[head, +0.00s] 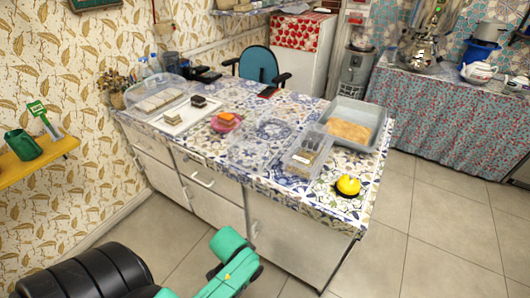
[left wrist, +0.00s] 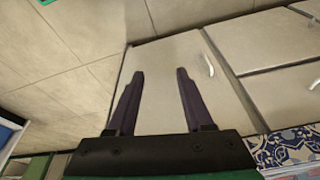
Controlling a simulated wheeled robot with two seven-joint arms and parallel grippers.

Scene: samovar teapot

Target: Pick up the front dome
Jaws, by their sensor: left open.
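A clear, see-through cover (head: 262,143), which looks like the front dome, rests on the patterned table (head: 330,190) near its middle front; its outline is faint. A second clear dome (head: 152,88) stands at the table's far left end, over a tray of pastries. My left gripper (left wrist: 160,74) is open and empty in the left wrist view, with its two dark fingers apart before the cabinet doors and floor. In the head view only my green arm shows, low in front of the cabinet; its fingers cannot be made out. My right gripper is not in view.
Near the cover are a pink plate (head: 226,126) with an orange item, a clear box (head: 307,152), a grey tray (head: 352,124) and a yellow object (head: 348,185). Cabinet doors (head: 215,208) front the table. The tiled floor (head: 415,235) at right is clear.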

